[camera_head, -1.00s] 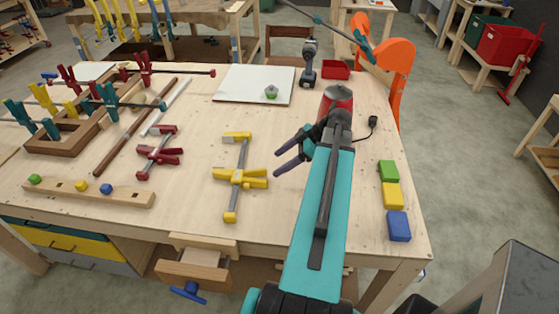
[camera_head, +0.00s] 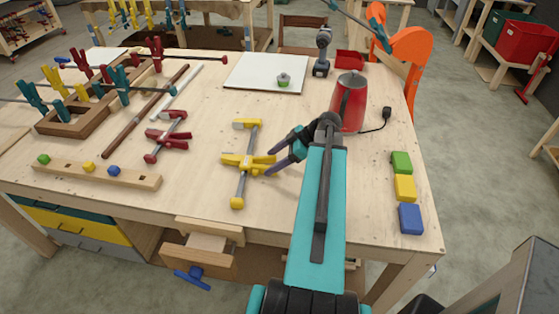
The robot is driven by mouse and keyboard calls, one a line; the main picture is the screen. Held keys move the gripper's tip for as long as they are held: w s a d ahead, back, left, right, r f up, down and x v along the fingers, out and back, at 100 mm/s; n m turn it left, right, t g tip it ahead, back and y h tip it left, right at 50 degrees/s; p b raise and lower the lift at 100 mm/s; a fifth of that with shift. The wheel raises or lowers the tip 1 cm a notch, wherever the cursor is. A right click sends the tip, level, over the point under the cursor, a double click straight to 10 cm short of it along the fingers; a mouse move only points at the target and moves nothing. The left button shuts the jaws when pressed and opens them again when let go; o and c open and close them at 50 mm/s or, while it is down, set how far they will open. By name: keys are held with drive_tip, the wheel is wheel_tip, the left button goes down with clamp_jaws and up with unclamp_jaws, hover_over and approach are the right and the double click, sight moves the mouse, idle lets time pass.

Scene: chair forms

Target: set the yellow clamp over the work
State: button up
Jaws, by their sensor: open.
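A yellow clamp (camera_head: 245,165) with a grey bar lies on the wooden table right of its left-centre, its bar pointing roughly toward me. My gripper (camera_head: 270,161) is open, its two dark fingers pointing left at the clamp's right-hand yellow part. The fingertips look close to that part or on either side of it; I cannot tell whether they touch. The work appears to be the brown wooden frame (camera_head: 72,129) at the table's left, with red, yellow and teal clamps standing on it.
A red clamp (camera_head: 168,135) and a long brown rod (camera_head: 142,112) lie between the yellow clamp and the frame. A wooden strip with coloured knobs (camera_head: 98,174) lies in front. A red kettle-like vessel (camera_head: 350,103) stands behind my arm. Coloured blocks (camera_head: 405,189) sit at right.

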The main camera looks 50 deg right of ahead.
drive_tip(key=shift+b+x, duration=0.4)
drive_tip(key=shift+x, duration=0.5)
drive_tip(key=c, duration=1.5)
drive_tip(key=shift+r, duration=0.1)
drive_tip(key=shift+w+r, duration=0.1)
drive_tip(key=shift+r, duration=0.3)
drive_tip(key=shift+c, duration=0.8)
drive_tip(key=shift+r+p, duration=0.8)
drive_tip(key=shift+r, duration=1.3)
drive_tip(key=shift+w, duration=0.1)
